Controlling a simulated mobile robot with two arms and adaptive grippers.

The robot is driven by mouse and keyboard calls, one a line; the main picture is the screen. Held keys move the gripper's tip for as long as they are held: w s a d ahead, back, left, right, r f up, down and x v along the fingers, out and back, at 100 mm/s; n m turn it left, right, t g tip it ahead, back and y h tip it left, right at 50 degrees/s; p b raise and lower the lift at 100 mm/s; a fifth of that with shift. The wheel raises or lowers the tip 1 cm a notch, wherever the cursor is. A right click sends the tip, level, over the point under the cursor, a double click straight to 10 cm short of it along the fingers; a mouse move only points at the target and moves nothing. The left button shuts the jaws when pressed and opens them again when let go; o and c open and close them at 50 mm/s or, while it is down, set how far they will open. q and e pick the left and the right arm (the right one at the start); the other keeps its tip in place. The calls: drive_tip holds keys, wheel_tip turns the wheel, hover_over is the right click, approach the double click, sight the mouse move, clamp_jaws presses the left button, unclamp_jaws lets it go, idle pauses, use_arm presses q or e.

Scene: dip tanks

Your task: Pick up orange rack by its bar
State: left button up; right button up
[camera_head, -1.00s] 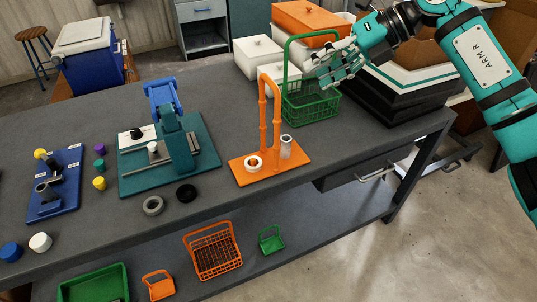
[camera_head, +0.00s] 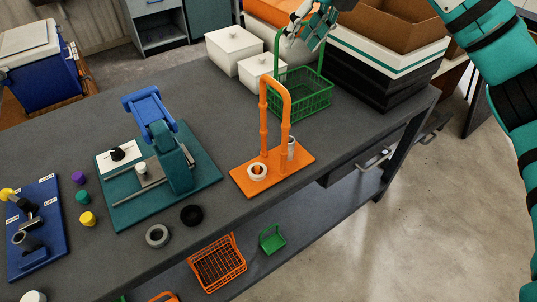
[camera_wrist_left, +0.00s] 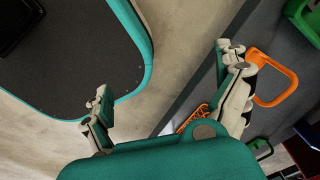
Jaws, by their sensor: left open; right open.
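An orange wire rack (camera_head: 217,264) with a bar sits on the lower shelf under the table's front edge. A smaller orange basket (camera_head: 165,297) is cut off at the bottom of the head view. In the left wrist view, a patch of orange mesh (camera_wrist_left: 194,119) shows beside a finger, and an orange loop (camera_wrist_left: 290,88) lies beyond it. My left gripper (camera_wrist_left: 168,82) is open, with nothing between its fingers; it is outside the head view. My right gripper (camera_head: 310,24) is open at the top of the head view, by the bar of a green basket (camera_head: 303,101).
An orange stand (camera_head: 275,177) with a tall arch, a teal-based press (camera_head: 176,170) and loose rings stand on the table (camera_head: 130,255). White boxes (camera_head: 236,47) are behind. A small green basket (camera_head: 272,239) shares the shelf. Floor is clear at right.

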sight(274, 81)
drive_tip(key=p+x, duration=0.2)
drive_tip(key=x, duration=0.6)
drive_tip(key=shift+w+a+f, duration=0.1)
drive_tip(key=shift+a+f, duration=0.05)
drive_tip(key=shift+f, duration=0.1)
drive_tip(key=shift+f+p, duration=0.15)
drive_tip(key=shift+p, duration=0.2)
drive_tip(key=p+x, duration=0.2)
drive_tip(key=x, duration=0.2)
drive_tip(key=shift+f+p, duration=0.15)
drive_tip(key=shift+p, duration=0.15)
drive_tip(key=shift+a+f, duration=0.1)
drive_tip(key=shift+f, duration=0.15)
drive_tip(key=c, duration=0.8)
use_arm(q)
drive_tip(key=r, duration=0.2)
drive_tip(key=d+r, duration=0.1)
drive_tip(key=s+r, duration=0.1)
drive_tip(key=r, duration=0.1)
drive_tip(key=shift+s+d+r, duration=0.1)
drive_tip(key=shift+d+r, duration=0.05)
drive_tip(key=shift+r, duration=0.15)
use_arm(e)
clamp_jaws()
